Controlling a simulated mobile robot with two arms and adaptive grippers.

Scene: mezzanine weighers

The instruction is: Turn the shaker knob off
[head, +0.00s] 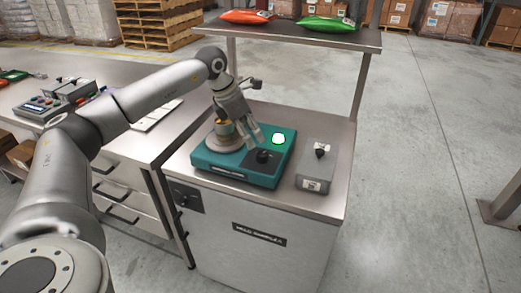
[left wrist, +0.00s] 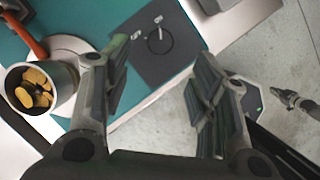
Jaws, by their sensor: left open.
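The teal shaker (head: 215,166) stands on a steel cabinet top, with a lit green-white lamp (head: 278,138) at its back right. Its black knob (head: 264,156) is at the front right; in the left wrist view the knob (left wrist: 158,40) sits on a dark plate and carries a pale pointer line. My left gripper (head: 250,141) is open above the shaker, just behind and left of the knob. In the left wrist view its fingers (left wrist: 158,82) are spread apart and empty, with the knob beyond the gap between them. My right gripper is not clearly seen.
A cup (left wrist: 42,88) of orange-brown pieces stands on the shaker's round plate, close to the left finger. A grey box (head: 318,166) with a black knob is right of the shaker. A shelf (head: 290,35) holding red and green bags is above the back.

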